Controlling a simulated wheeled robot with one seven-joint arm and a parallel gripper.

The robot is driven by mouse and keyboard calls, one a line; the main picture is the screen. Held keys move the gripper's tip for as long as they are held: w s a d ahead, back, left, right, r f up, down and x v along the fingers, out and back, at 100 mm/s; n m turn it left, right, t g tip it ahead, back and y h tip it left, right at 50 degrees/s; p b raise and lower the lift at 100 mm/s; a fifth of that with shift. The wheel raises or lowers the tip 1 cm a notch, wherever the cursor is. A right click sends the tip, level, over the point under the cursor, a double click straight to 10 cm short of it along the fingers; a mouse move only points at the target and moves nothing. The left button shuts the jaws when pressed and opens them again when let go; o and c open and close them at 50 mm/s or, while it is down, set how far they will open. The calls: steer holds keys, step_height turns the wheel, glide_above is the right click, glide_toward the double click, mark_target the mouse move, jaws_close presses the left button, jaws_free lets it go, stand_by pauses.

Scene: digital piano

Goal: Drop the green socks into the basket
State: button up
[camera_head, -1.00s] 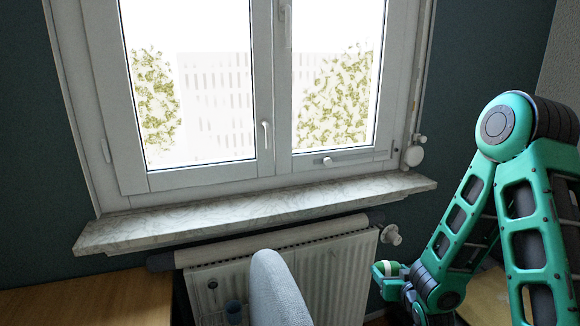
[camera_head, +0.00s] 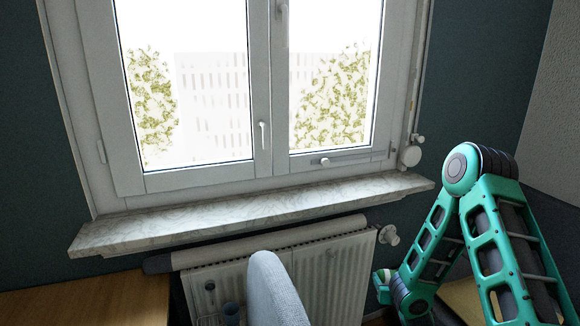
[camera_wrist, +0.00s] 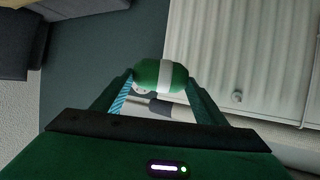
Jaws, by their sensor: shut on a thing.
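The rolled green socks (camera_wrist: 150,74) with a white band sit between the fingertips in the wrist view. My gripper (camera_wrist: 160,80) is shut on them and holds them up in front of the radiator. The rest of the gripper is hidden there by the arm and the picture's edge. I cannot make out a basket in either view.
A white radiator (camera_head: 330,275) stands under the marble window sill (camera_head: 250,210). It also fills the right of the wrist view (camera_wrist: 240,50). A grey chair back (camera_head: 275,290) stands before it. A wooden tabletop (camera_head: 85,302) is at lower left. A radiator valve (camera_head: 389,235) sticks out near my arm.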

steer(key=w+d+f+h, duration=0.1)
steer(key=d+f, duration=0.3)
steer(key=f, duration=0.7)
steer(key=d+f+m, duration=0.1)
steer(key=d+f, duration=0.3)
steer(key=f, duration=0.6)
steer(key=w+d+f+h, duration=0.1)
steer(key=d+f, duration=0.4)
steer(key=f, duration=0.6)
steer(key=s+f, duration=0.2)
steer(key=f, duration=0.6)
steer(key=s+d+f+y, duration=0.1)
steer(key=s+f, duration=0.1)
steer(key=f, duration=0.6)
steer(key=shift+d+f, duration=0.15)
steer(key=shift+f, duration=0.05)
steer(key=o, duration=1.1)
steer(key=shift+s, duration=0.1)
